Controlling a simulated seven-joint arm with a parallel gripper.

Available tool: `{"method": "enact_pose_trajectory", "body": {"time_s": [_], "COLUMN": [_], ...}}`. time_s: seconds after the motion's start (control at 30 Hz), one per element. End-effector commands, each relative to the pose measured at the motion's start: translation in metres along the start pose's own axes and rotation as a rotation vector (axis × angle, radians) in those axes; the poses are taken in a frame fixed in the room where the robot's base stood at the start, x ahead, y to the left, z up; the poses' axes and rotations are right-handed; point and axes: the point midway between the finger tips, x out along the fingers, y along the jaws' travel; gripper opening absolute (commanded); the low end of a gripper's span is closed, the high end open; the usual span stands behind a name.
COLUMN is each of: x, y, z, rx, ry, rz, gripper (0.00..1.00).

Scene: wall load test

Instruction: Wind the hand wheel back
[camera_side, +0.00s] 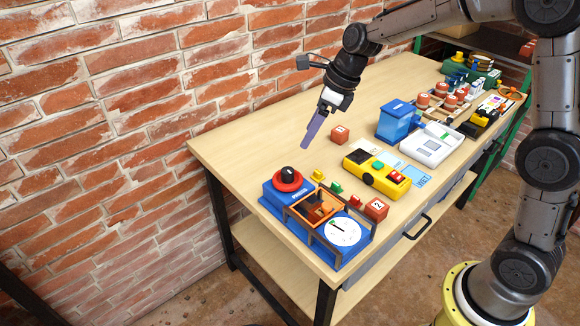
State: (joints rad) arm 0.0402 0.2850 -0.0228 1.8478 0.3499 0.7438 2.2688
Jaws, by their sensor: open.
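The hand wheel (289,182) is a red ring with a dark centre. It sits on the left end of a blue test device (272,203) at the table's near left corner. The device also carries an orange piece (316,207) inside a brown frame and a white round dial (342,231) with a dark needle. My gripper (306,146) has purple-blue fingers pointing down and is open. It is above and slightly right of the hand wheel in the picture, apart from it, with nothing visible in it. The gap between the fingers is hard to see from this side.
A yellow box (372,176), a blue box (396,121) and a white device (430,145) are further right. The table's back left is clear.

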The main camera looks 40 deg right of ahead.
Motion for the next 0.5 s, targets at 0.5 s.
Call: {"method": "enact_pose_trajectory", "body": {"time_s": [0.5], "x": [0.095], "y": [0.002], "z": [-0.001], "rx": [-0.003], "ry": [0.004], "rz": [0.003], "gripper": [0.71]}}
